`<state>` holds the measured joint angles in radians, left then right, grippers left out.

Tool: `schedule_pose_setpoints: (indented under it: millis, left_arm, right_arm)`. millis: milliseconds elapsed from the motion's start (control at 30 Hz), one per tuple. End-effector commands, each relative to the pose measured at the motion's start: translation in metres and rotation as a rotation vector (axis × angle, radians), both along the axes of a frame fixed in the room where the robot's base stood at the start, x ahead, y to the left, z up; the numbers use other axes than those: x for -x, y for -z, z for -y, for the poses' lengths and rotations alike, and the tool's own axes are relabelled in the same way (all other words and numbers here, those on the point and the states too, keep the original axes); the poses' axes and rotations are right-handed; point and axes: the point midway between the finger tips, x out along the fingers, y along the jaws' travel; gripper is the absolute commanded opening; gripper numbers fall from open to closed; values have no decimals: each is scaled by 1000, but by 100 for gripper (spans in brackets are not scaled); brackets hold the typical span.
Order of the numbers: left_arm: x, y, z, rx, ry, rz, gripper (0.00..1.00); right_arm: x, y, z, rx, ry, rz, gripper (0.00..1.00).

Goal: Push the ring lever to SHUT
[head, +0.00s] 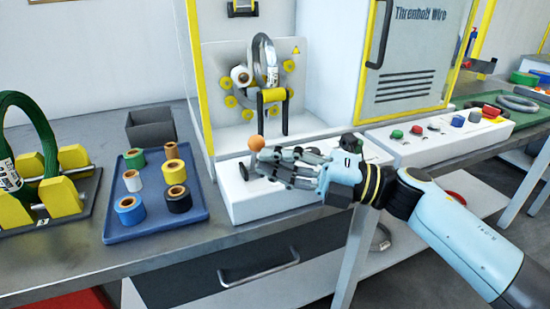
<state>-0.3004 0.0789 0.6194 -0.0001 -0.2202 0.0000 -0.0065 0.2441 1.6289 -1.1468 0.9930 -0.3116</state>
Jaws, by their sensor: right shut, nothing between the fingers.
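The ring lever, with an orange ball knob (257,143), stands on the white panel (240,205) at the front of the wrapping machine. My right gripper (268,164) reaches in from the right. It is shut and empty, with its fingertips just below and right of the knob, close to the lever. I cannot tell whether they touch it. The lever's lower part is partly hidden by the gripper, and no SHUT marking can be read. The steel ring (265,58) stands upright among yellow rollers behind the lever. My left gripper is not in view.
A blue tray (198,213) with tape rolls lies to the left. A green coil (45,140) rests on a yellow-roller stand at far left. A dark grey bin (150,127) stands behind the tray. A button panel (445,143) is at the right.

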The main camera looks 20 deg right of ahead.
Motion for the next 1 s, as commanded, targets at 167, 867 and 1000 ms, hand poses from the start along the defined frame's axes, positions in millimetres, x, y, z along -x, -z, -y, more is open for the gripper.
schedule_pose_setpoints:
  millis: [167, 867, 1000]
  left_arm:
    - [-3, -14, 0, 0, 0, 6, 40]
    - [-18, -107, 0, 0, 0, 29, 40]
    - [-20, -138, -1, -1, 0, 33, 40]
  right_arm:
    - [-3, -7, 0, 1, 0, -36, 0]
    - [-29, -39, -1, 11, 1, -335, 0]
    - [-42, -44, -1, 16, 1, -467, 0]
